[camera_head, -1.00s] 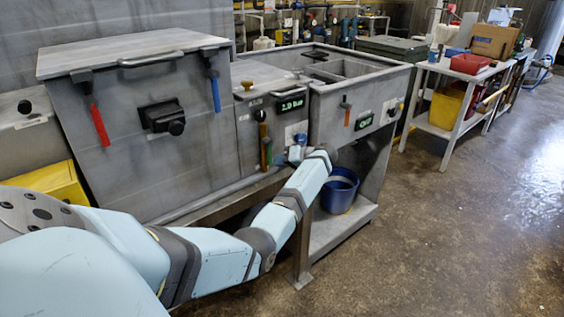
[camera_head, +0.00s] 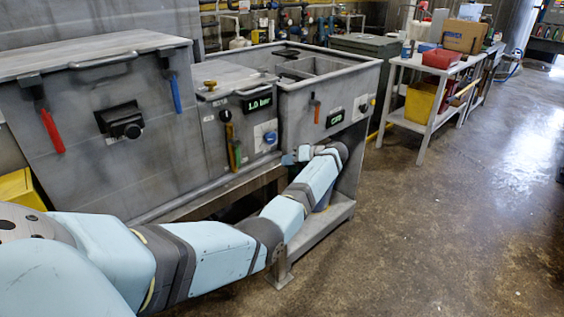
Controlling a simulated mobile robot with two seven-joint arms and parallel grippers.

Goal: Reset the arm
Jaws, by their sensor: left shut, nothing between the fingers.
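My left arm (camera_head: 215,250) comes in from the lower left and reaches across the front of the machine. Its left gripper (camera_head: 288,158) shows small at the far end, just below and right of a blue-and-white knob (camera_head: 270,137) on the middle panel. The gripper is shut and empty, and appears apart from the knob. A green display (camera_head: 257,103) above the knob reads about 1.0 bar. My right gripper is out of view.
The compactor (camera_head: 75,120) has a red handle (camera_head: 52,130) and a blue handle (camera_head: 175,93). An open sink-like basin (camera_head: 330,90) stands right of it with a second green display (camera_head: 335,119). A table (camera_head: 405,118) with bins stands at the right. The wet floor there is clear.

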